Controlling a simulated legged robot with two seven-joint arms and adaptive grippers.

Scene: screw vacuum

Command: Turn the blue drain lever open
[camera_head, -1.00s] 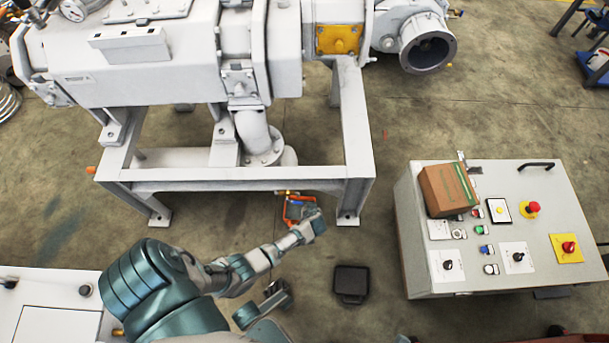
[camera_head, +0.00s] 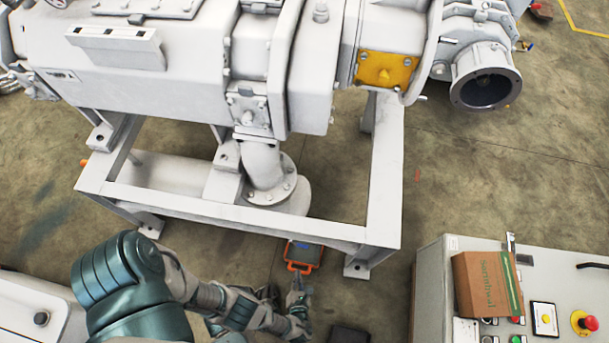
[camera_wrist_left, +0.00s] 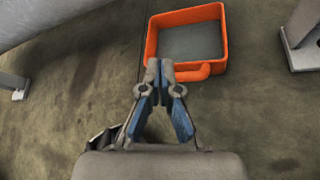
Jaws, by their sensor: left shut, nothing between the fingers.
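The blue drain lever cannot be made out in either current view. An orange-rimmed tray (camera_head: 298,267) lies on the floor under the front rail of the machine's frame; it also shows in the left wrist view (camera_wrist_left: 152,43), with a grey inside. My left gripper (camera_head: 297,281) is just on the near side of the tray. In the left wrist view its fingers (camera_wrist_left: 160,66) are shut and empty, and their tips appear beside the tray's handle. I cannot tell their height above the floor. My right gripper is not in view.
A white machine (camera_head: 120,65) stands on a grey steel frame (camera_head: 387,180), with a pipe (camera_head: 262,165) running down inside. A control cabinet (camera_head: 430,290) with a cardboard box (camera_head: 487,283) on top stands at the right. Floor between frame and cabinet is open.

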